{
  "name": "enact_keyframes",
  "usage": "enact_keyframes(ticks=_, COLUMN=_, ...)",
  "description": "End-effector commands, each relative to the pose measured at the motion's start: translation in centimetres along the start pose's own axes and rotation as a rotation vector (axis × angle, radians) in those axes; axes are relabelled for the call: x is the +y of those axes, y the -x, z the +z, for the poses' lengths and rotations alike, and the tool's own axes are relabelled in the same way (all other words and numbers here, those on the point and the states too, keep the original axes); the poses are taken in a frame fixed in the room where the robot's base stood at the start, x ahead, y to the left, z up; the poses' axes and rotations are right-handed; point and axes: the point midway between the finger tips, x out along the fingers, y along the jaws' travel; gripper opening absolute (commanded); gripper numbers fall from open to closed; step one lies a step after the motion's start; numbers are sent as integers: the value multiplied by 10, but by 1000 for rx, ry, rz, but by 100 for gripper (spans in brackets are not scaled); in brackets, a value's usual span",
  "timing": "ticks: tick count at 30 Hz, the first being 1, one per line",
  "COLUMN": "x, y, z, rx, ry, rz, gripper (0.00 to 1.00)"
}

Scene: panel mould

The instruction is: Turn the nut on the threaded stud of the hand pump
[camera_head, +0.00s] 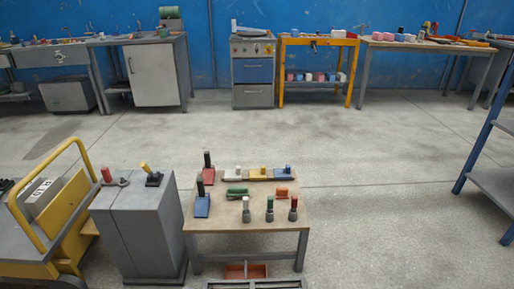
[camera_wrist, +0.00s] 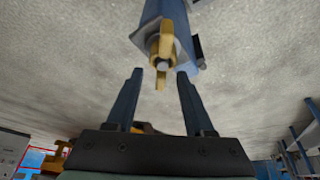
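In the wrist view a blue body, which looks like the hand pump (camera_wrist: 165,12), comes in from the top. On its near end are a grey plate and a yellow winged nut (camera_wrist: 167,36). The grey tip of the threaded stud (camera_wrist: 162,65) shows through the nut's middle. My gripper (camera_wrist: 160,74) is open and empty. Its two dark fingers stand apart, one on each side of the nut's lower wing, with gaps on both sides. I cannot tell how far the fingertips are from the nut in depth. My gripper does not show in the head view, and I cannot pick out the pump there.
In the head view a small wooden table (camera_head: 222,217) carries several coloured parts. A grey cabinet (camera_head: 145,230) with two levers and a yellow cart (camera_head: 75,225) stand left of it. A blue-framed shelf (camera_head: 480,150) is at the right. The floor behind the table is clear.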

Motion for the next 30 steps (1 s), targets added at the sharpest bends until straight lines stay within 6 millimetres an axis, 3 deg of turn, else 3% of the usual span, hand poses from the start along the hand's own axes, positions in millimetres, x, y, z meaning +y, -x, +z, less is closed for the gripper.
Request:
enact_keyframes(ticks=3, x=0, y=0, z=0, rx=0, ry=1, rz=-2, gripper=70)
enact_keyframes(ticks=14, x=-1, y=8, z=0, rx=-1, ry=1, rz=-4, gripper=70)
enact_keyframes(ticks=30, x=-1, y=114, z=-1, rx=-1, ry=1, rz=-4, gripper=70)
